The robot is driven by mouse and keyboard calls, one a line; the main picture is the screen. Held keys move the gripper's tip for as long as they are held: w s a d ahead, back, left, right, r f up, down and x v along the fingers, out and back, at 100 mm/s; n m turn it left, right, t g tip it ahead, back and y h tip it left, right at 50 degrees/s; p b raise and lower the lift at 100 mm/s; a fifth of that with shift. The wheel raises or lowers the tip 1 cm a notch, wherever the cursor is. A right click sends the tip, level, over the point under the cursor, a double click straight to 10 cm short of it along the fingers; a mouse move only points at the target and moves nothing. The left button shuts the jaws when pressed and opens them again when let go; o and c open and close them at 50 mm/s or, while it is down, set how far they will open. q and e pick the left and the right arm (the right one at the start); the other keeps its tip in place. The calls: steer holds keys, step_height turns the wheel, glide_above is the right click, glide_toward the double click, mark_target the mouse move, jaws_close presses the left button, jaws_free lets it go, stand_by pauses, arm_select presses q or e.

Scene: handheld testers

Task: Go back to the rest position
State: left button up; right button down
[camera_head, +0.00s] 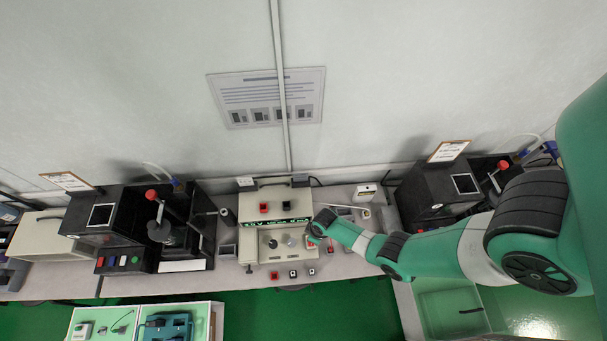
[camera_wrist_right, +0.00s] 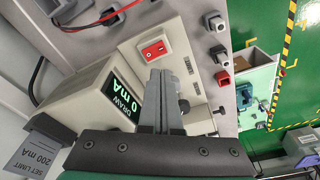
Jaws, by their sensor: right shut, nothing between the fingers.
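My right arm reaches in from the right in the head view. Its gripper (camera_head: 314,235) is over the right front of the beige tester box (camera_head: 250,198) in the middle of the bench. In the right wrist view the gripper's two grey fingers (camera_wrist_right: 161,82) are together with nothing between them. They are in front of the tester's panel, just below a red rocker switch (camera_wrist_right: 154,48). Whether they touch the panel cannot be told. The tester's display (camera_wrist_right: 118,98) reads DRAW 0 mA. My left gripper is in neither view.
Black machines with red-knobbed levers stand left (camera_head: 128,225) and right (camera_head: 432,193) of the tester. A grey tag (camera_wrist_right: 35,150) reads SET LIMIT 200 mA. Trays with devices (camera_head: 150,310) lie at the bottom left. The green floor (camera_head: 300,318) in front is clear.

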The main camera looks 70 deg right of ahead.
steer(key=w+r+n+t+h+p, duration=0.1)
steer(key=w+r+n+t, duration=0.35)
steer(key=w+r, duration=1.85)
steer(key=w+a+r+t, duration=0.2)
steer(key=w+r+t, duration=0.15)
steer(key=r, duration=0.45)
steer(key=w+a+r+t, duration=0.2)
steer(key=w+r, duration=0.3)
steer(key=r, duration=0.3)
steer(key=w+a+r+t, duration=0.2)
steer(key=w+r+t, duration=0.15)
steer(key=r, duration=0.55)
steer(key=s+a+r+t+y, duration=0.1)
steer(key=s+a+r+t, duration=0.1)
steer(key=r, duration=0.7)
steer(key=s+a+r+t+p, duration=0.1)
steer(key=a+r+t, duration=0.1)
steer(key=r, duration=0.8)
steer(key=s+a+r+t+y, duration=0.1)
steer(key=s+a+r+t, duration=0.1)
steer(key=r, duration=0.7)
steer(key=s+r+m+t+y, duration=0.1)
steer(key=s+r+t, duration=0.5)
steer(key=s+r, duration=0.9)
steer(key=shift+s+m, duration=0.6)
steer(key=shift+m, duration=0.05)
